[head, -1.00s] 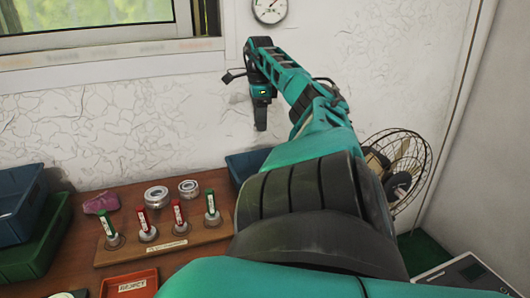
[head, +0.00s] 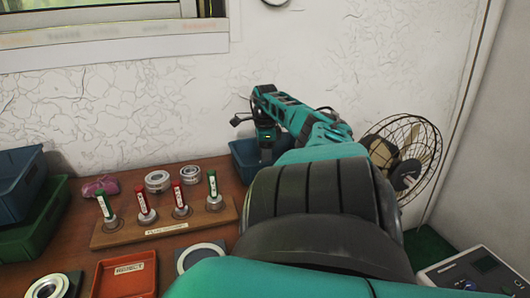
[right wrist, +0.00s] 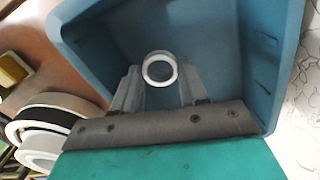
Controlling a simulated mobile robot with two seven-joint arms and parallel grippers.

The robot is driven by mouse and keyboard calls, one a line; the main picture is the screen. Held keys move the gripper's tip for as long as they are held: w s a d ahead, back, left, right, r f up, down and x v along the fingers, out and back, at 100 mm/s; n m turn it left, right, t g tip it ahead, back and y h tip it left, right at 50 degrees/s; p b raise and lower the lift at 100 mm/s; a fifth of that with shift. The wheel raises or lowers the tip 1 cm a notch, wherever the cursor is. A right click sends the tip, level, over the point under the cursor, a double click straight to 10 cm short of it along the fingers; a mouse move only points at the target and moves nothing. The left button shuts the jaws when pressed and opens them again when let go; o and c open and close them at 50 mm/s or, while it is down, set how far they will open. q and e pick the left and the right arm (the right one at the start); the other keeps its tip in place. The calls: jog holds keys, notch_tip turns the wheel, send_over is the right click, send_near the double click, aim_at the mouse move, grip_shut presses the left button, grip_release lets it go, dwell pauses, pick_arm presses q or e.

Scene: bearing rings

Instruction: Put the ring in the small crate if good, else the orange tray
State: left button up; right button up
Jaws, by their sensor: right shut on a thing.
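A pale metal ring (right wrist: 160,84) sits between the two fingers of my right gripper (right wrist: 160,80) in the right wrist view. My right gripper (head: 265,155) is shut on it and points down at the small blue crate (head: 243,158) by the wall in the head view. The crate's wall (right wrist: 285,60) surrounds the ring in the right wrist view; I cannot tell how far above its floor the ring is. The ring is hidden in the head view. The orange tray (head: 123,289), labelled REJECT, lies at the table's front. My left gripper is out of view.
A wooden gauge stand (head: 160,238) with red and green plugs stands mid-table. Two bearing rings (head: 158,181) lie behind it, beside a pink cloth (head: 100,186). Stacked blue and green bins (head: 25,215) are at left. A wire fan (head: 405,155) stands at right.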

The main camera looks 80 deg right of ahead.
jog(key=shift+f, duration=1.05)
jog(key=o, duration=0.9)
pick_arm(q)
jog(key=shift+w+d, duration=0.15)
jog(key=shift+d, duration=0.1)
